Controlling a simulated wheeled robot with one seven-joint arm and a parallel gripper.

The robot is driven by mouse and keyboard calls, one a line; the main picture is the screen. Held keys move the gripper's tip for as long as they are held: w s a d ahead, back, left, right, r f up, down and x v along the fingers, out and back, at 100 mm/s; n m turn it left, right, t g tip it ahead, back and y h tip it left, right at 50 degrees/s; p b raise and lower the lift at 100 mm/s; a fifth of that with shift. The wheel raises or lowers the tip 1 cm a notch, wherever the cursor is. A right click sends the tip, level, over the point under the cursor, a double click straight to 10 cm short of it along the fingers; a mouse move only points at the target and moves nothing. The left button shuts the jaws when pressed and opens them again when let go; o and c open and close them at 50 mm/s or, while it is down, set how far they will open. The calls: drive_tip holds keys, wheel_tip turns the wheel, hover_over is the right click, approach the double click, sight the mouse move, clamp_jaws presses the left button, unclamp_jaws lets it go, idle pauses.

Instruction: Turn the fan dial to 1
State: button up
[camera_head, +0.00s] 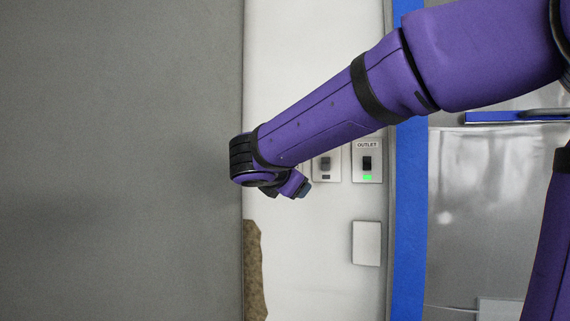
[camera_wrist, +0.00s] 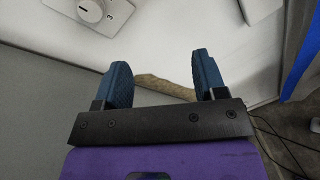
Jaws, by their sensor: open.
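The round dial (camera_wrist: 90,9) sits on a pale wall plate at the top left edge of the wrist view, partly cut off. I cannot make out the dial in the head view; my arm covers part of the wall.
A switch plate labelled OUTLET (camera_head: 367,176) with a green light is right of another switch plate (camera_head: 326,175). A blank plate (camera_head: 366,243) is below. A grey surface (camera_head: 120,160) fills the left. A blue strip (camera_head: 410,220) edges the wall, and cables (camera_wrist: 280,140) hang lower right.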

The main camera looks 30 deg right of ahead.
drive_tip(key=w+a+r+n+t+h, duration=0.2)
drive_tip(key=w+r+n+t, duration=0.15)
drive_tip(key=w, duration=0.25)
drive_tip(key=x, duration=1.1)
drive_tip(key=shift+d+n+g, duration=0.2)
drive_tip(key=shift+n+g, duration=0.25)
drive_tip(key=shift+c, duration=0.5)
drive_tip(key=c, duration=0.8)
drive_tip(key=shift+c, duration=0.2)
